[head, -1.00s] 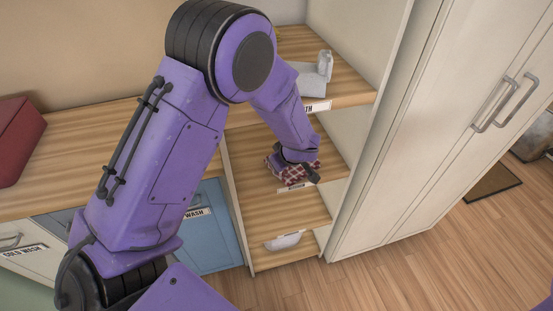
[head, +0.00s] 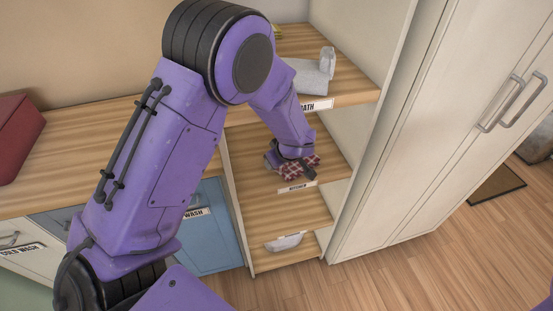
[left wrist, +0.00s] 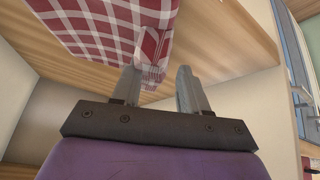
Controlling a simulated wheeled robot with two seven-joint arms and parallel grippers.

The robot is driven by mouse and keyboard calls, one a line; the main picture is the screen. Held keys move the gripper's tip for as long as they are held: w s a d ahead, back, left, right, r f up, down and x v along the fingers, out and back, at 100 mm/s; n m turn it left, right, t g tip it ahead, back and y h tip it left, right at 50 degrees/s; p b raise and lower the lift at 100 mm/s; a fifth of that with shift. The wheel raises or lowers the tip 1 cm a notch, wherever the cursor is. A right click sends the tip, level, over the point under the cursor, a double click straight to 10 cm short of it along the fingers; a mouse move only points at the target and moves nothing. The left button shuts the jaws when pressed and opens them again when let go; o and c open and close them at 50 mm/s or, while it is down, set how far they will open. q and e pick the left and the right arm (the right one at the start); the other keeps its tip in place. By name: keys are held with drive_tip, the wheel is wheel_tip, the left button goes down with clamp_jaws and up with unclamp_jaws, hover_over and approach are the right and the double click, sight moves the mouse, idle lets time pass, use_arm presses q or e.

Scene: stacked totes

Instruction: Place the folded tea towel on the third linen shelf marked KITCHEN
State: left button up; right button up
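The folded tea towel (head: 292,172), red and white checked, is at the shelf marked KITCHEN, just behind its label (head: 297,187). The arm and gripper partly cover it. My left gripper (head: 303,166) is over the towel. In the left wrist view its two fingers (left wrist: 158,88) stand apart. The towel (left wrist: 110,25) fills the upper left there, and its lower corner shows beside the left finger, partly between the fingers. I cannot tell whether it touches them. My right gripper is not in view.
The shelf above, with a label ending in ATH (head: 317,105), holds grey folded linen (head: 312,78). A pale item (head: 286,242) lies on the shelf below. A tall cream cabinet (head: 425,130) stands close on the right. A red box (head: 18,138) sits on the left counter.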

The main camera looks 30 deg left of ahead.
use_arm(q)
drive_tip(key=shift+r, duration=0.25)
drive_tip(key=v, duration=1.2)
drive_tip(key=shift+p, duration=0.4)
drive_tip(key=shift+f, duration=0.1)
